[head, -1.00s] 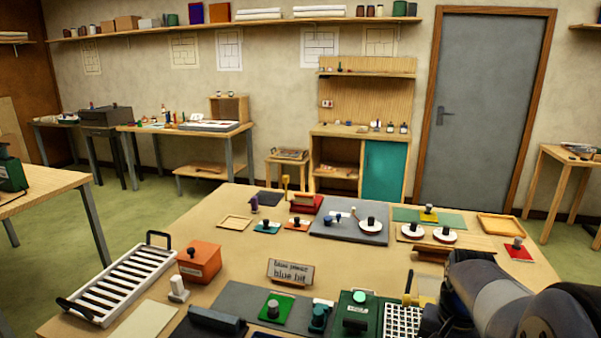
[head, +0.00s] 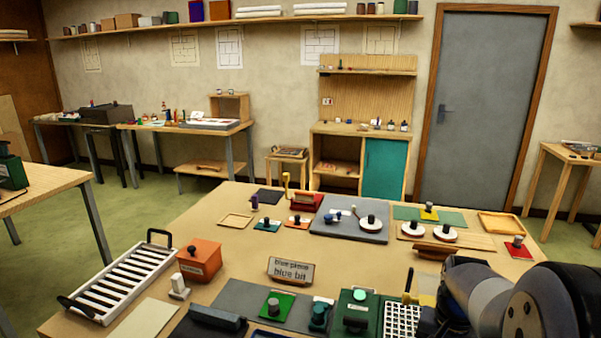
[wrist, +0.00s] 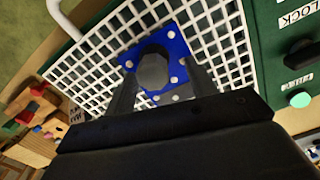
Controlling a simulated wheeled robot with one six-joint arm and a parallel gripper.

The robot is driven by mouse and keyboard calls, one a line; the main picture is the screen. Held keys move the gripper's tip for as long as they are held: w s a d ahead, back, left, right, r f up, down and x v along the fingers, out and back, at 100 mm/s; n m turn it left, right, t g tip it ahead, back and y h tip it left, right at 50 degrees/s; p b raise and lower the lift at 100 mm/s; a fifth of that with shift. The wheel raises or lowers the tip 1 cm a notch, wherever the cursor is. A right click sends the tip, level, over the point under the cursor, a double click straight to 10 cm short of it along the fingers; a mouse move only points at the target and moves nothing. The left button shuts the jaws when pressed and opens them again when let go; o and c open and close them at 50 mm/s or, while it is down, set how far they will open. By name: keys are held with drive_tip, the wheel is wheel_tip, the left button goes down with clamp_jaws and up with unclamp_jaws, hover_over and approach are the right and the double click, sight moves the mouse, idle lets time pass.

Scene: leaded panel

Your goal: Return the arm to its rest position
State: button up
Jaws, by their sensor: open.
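My gripper (wrist: 160,88) is open in the wrist view, its two fingers on either side of a grey knob (wrist: 152,70). The knob stands on a blue square plate (wrist: 178,48) with pale dots near its corners. The plate lies on a white grid (wrist: 100,50); whether the fingers touch the knob cannot be told. In the head view my arm (head: 480,290) reaches in from the lower right, and the white grid (head: 402,320) shows beside it. The fingertips and blue plate are hidden there.
A green box (head: 357,312) with a lit button stands left of the grid. The table also holds an orange box (head: 199,259), a white slatted rack (head: 122,284), a sign (head: 291,271) and a grey board (head: 350,222). Bare tabletop lies around the sign.

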drive_tip(key=shift+s+a+r, duration=0.1)
drive_tip(key=shift+s+r, duration=0.05)
drive_tip(key=shift+s, duration=0.2)
wheel_tip(320, 180, up, 11)
drive_tip(key=f, duration=1)
drive_tip(key=shift+s+f, duration=0.2)
drive_tip(key=shift+f, duration=0.15)
drive_tip(key=w, duration=0.2)
drive_tip(key=w+d, duration=0.1)
drive_tip(key=w, duration=0.1)
drive_tip(key=shift+f, duration=0.35)
drive_tip(key=shift+s+d, duration=0.35)
drive_tip(key=shift+d, duration=0.55)
drive_tip(key=shift+s+d, duration=0.3)
drive_tip(key=shift+d, duration=0.55)
drive_tip(key=shift+w+r, duration=0.1)
